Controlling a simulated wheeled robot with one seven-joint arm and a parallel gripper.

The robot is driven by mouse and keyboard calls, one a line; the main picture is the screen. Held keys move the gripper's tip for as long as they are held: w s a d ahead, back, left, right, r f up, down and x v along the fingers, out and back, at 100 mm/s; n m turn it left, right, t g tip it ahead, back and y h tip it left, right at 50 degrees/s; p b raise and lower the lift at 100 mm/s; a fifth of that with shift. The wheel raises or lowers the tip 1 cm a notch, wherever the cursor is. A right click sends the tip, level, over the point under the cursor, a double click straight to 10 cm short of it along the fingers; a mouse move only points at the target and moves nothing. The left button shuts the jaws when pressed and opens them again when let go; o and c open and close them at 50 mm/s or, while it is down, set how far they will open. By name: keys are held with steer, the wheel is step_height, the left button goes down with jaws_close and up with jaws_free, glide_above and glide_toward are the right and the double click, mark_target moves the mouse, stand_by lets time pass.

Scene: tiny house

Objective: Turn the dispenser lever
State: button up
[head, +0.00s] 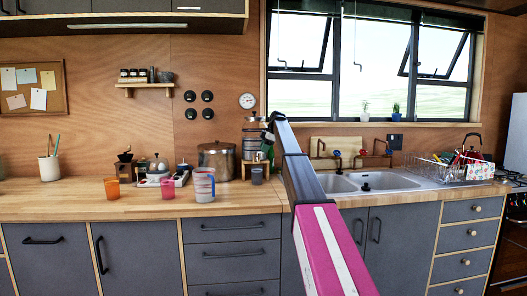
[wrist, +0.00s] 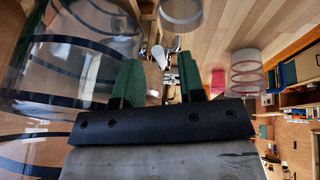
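The dispenser (head: 252,135) is a clear and metal cylinder on a wooden stand, on the counter left of the sink. Its large clear, dark-banded body (wrist: 60,65) fills the left of the wrist view. My gripper (head: 266,148) is close at the dispenser's front right side; my arm partly covers that side in the head view. In the wrist view my gripper's green fingers (wrist: 160,62) stand apart. Small metal tap parts, likely including the lever (wrist: 158,55), show between them. I cannot tell whether the fingers touch the lever.
A dark cup (head: 257,175) stands below the dispenser. A large pot (head: 217,158), a measuring cup (head: 203,185), a pink cup (head: 168,188) and an orange cup (head: 112,189) stand to the left. The sink (head: 375,181) and a dish rack (head: 450,170) lie to the right.

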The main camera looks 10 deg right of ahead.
steer(key=shift+w+a+f, duration=0.1)
steer(key=shift+a+f, duration=0.15)
steer(key=shift+f, duration=0.3)
jaws_close()
steer(key=shift+s+a+m+t+h, duration=0.15)
steer(key=shift+s+m+t+h, duration=0.2)
steer(key=shift+m, duration=0.7)
steer(key=shift+s+a+m+t+h, duration=0.1)
steer(key=shift+s+m+t+h, duration=0.25)
steer(key=shift+m, duration=0.75)
steer(key=shift+s+a+m+t+h, duration=0.2)
steer(key=shift+s+m+t, duration=0.15)
steer(key=shift+m, duration=0.7)
